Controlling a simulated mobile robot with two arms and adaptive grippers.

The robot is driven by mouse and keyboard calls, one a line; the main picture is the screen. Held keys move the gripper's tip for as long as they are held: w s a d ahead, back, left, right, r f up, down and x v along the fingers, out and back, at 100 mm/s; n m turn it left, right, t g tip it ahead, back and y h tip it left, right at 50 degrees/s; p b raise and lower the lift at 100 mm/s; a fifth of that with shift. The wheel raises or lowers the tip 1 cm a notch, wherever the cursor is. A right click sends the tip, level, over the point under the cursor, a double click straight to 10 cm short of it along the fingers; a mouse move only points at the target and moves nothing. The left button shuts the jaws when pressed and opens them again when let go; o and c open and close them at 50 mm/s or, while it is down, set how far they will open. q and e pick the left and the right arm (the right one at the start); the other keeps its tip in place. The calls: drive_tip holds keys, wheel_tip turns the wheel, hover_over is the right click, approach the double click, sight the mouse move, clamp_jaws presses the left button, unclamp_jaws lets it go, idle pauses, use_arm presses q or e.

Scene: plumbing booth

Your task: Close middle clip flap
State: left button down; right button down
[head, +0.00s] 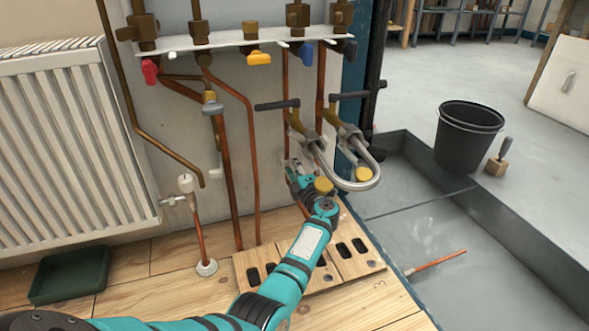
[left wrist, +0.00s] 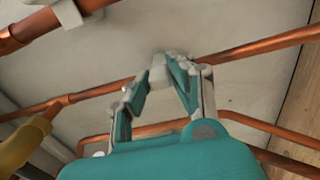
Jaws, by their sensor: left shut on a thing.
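My left gripper (head: 291,168) reaches up to the copper pipes on the wall. In the left wrist view its fingers (left wrist: 160,78) converge and are shut on a small pale clip flap (left wrist: 158,66) at a copper pipe (left wrist: 115,85). In the head view the gripper hides most of this clip. Another pale clip (left wrist: 75,10) sits on a thicker pipe at the top left of the left wrist view. In the head view a pale clip (head: 216,166) is on a pipe to the left. My right gripper is not in view.
A U-shaped grey pipe (head: 350,184) with brass fittings and black levers is close right of the gripper. Valves hang from a white rail (head: 235,40) above. A radiator (head: 70,140) stands left. A slotted wooden board (head: 365,262) lies below. A black bucket (head: 467,137) stands right.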

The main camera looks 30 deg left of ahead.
use_arm(q)
drive_tip(key=c, duration=1.2)
unclamp_jaws()
drive_tip(key=shift+o, duration=0.2)
drive_tip(key=shift+s, duration=0.1)
